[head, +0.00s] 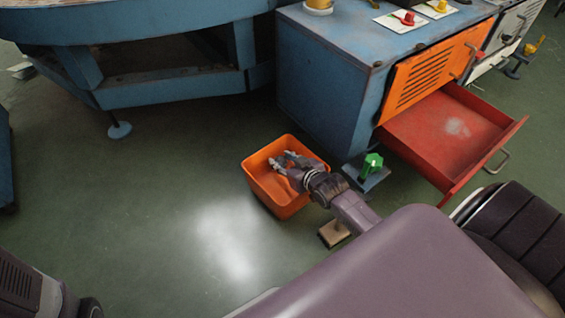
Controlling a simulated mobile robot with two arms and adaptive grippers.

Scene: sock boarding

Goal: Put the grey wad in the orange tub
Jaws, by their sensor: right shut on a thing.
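The orange tub (262,194) stands on the green floor near the blue cabinet, its open top facing up. My right gripper (282,160) reaches in from the right over the tub's opening, with its fingertips above the inside of the tub. It is shut on a small grey thing, which I take to be the grey wad; the fingers hide most of it and its outline is hard to make out. I cannot tell how high above the tub's bottom it is. My left gripper is not in view.
The blue cabinet (318,100) has an open red drawer (430,138) jutting out at right, with a pale patch on its bottom. A green knob (372,162) is on a low blue foot beside the tub. A blue machine (150,28) stands behind.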

